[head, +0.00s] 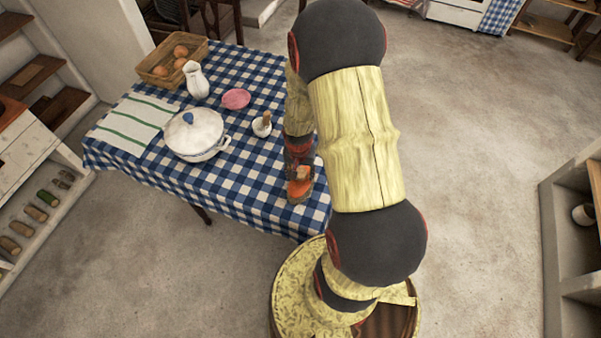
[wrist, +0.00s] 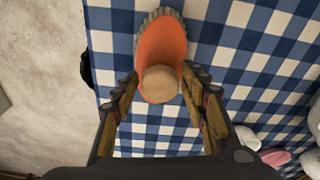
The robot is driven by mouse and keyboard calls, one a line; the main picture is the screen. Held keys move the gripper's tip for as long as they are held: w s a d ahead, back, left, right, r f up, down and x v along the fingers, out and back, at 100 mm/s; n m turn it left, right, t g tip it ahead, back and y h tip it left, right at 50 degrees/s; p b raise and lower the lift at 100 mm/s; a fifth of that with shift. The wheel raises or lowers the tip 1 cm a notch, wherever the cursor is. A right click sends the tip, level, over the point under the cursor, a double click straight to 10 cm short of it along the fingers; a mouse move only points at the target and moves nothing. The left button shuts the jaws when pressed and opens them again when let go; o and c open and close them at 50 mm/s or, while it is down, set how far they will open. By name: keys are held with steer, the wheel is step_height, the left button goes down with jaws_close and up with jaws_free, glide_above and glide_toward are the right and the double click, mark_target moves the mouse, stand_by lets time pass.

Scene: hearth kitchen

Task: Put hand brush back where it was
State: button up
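The hand brush (wrist: 160,47) has an orange body, a grey-brown bristle fringe and a round pale wooden knob. In the wrist view it is at top centre, over the blue-checked cloth. In the head view the brush (head: 300,190) shows orange near the table's front right edge. My gripper (wrist: 161,77) points down over it with its fingers spread on either side of the knob. Narrow gaps seem to show beside the knob; contact with the orange body is unclear. My gripper (head: 299,168) partly covers the brush in the head view. The brush's underside is hidden.
The table (head: 255,205) also holds a white lidded pot (head: 194,135), mortar (head: 262,126), pink dish (head: 236,98), white jug (head: 196,80), striped towel (head: 135,118) and basket (head: 152,70). Shelves stand left and right. The floor (head: 480,130) to the right is clear.

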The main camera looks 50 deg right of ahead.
steer(key=shift+o, duration=0.5)
steer(key=shift+r, duration=0.1)
steer(key=shift+r, duration=0.3)
steer(key=a+r+n+t+p, duration=0.15)
steer(key=a+r, duration=0.25)
steer(key=r, duration=0.5)
steer(key=w+a+r+n, duration=0.1)
steer(key=a+r+n, duration=0.15)
steer(key=r, duration=0.65)
steer(key=a+r+n+t+p, duration=0.1)
steer(key=a+r, duration=0.3)
steer(key=r, duration=0.5)
steer(key=s+a+r+n+t+y, duration=0.1)
steer(key=s+a+r+n, duration=0.5)
steer(key=a+r, duration=0.6)
steer(key=s+t, duration=0.1)
steer(key=s, duration=0.1)
steer(key=shift+s, duration=0.3)
steer(key=shift+a, duration=0.1)
